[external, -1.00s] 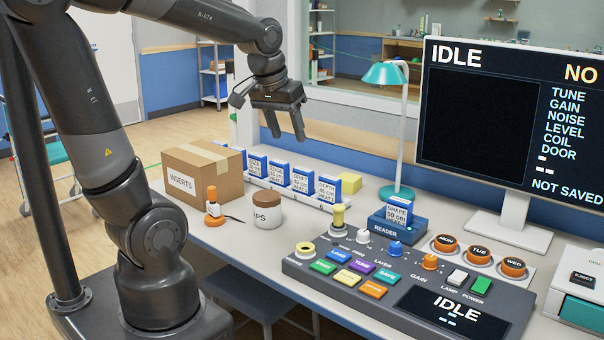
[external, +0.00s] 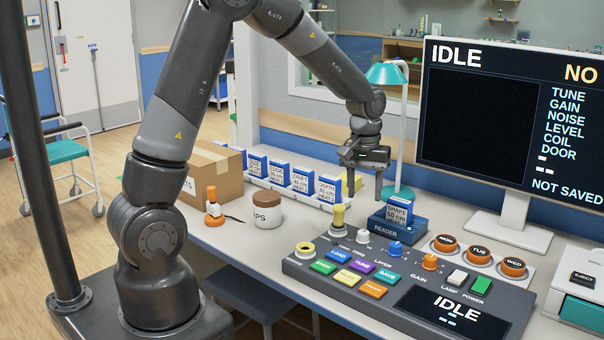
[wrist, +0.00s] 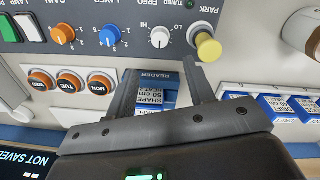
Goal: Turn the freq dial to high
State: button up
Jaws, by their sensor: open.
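The freq dial is a white knob (external: 362,236) on the grey control console (external: 300,262), between the yellow-topped lever and the blue layer knob. In the wrist view, which looks at the console upside down, the white freq dial (wrist: 160,37) has HI and LO printed on either side. I cannot tell its pointer mark clearly. My gripper (external: 362,192) is open and empty, above and behind the dial, near the reader. In the wrist view my fingers (wrist: 158,66) point towards the dial, apart from it.
The reader (external: 388,228) holds a blue shape cartridge (external: 398,213) close to my fingers. The yellow lever (external: 338,216) stands beside the dial, and the blue layer knob (external: 395,249) is on its other side. A teal lamp (external: 388,74) stands behind. The monitor (external: 510,120) is at right.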

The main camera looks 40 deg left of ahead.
aim_at(363, 232)
notch_tip(363, 232, down, 11)
jog(key=shift+d+r, duration=0.15)
jog(key=shift+c, duration=0.3)
jog(key=c, duration=0.9)
